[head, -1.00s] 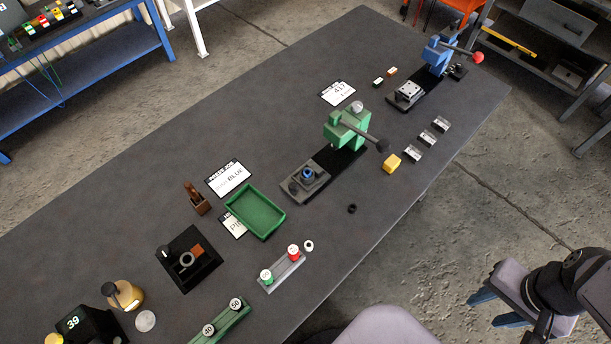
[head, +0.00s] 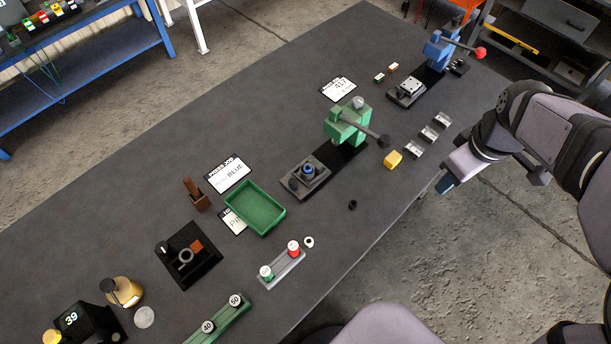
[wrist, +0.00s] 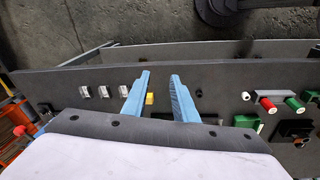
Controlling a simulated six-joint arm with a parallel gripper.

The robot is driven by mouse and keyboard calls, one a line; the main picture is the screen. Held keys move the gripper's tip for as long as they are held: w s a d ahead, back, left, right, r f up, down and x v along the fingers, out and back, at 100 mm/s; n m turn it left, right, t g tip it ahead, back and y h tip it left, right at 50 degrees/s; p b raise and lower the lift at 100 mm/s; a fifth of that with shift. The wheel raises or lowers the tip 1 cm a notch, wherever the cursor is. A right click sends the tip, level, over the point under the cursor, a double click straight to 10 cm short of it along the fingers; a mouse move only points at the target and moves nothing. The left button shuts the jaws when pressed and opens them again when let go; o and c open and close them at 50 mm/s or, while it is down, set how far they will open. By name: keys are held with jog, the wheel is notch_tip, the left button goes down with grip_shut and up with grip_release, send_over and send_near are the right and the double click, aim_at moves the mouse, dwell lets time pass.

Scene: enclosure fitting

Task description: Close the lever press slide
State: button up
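The green lever press (head: 346,127) stands mid-table with its dark lever pointing right. Its slide (head: 305,178) is drawn out to the front left on the black base, carrying a fixture with a blue ring (head: 308,170). A blue lever press (head: 438,55) with a red-knobbed lever stands at the far end; its slide (head: 408,92) also sits out in front of it. My gripper (head: 445,184) is off the table's right edge, beside the yellow block. In the wrist view my gripper (wrist: 160,97) has its two blue fingers apart, with nothing held between them.
A yellow block (head: 393,159), several clear-grey blocks (head: 428,134) and a small black ring (head: 353,205) lie near the right edge. A green tray (head: 256,208) and a "BLUE" card (head: 229,174) lie left of the green press. Table between tray and ring is clear.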

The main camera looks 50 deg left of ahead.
jog(key=s+a+r+n, duration=0.1)
jog(key=a+r+n, duration=0.1)
jog(key=a+n, duration=0.8)
jog(key=n+g+b, duration=0.1)
jog(key=n+b, duration=0.4)
jog(key=n, duration=0.3)
send_over(294, 181)
jog(key=shift+h, duration=0.4)
notch_tip(294, 181, down, 9)
jog(key=shift+s+a+f, duration=0.1)
jog(key=shift+s+a, duration=0.05)
jog(key=shift+f+p, duration=1.2)
jog(key=shift+f, duration=2.4)
grip_shut()
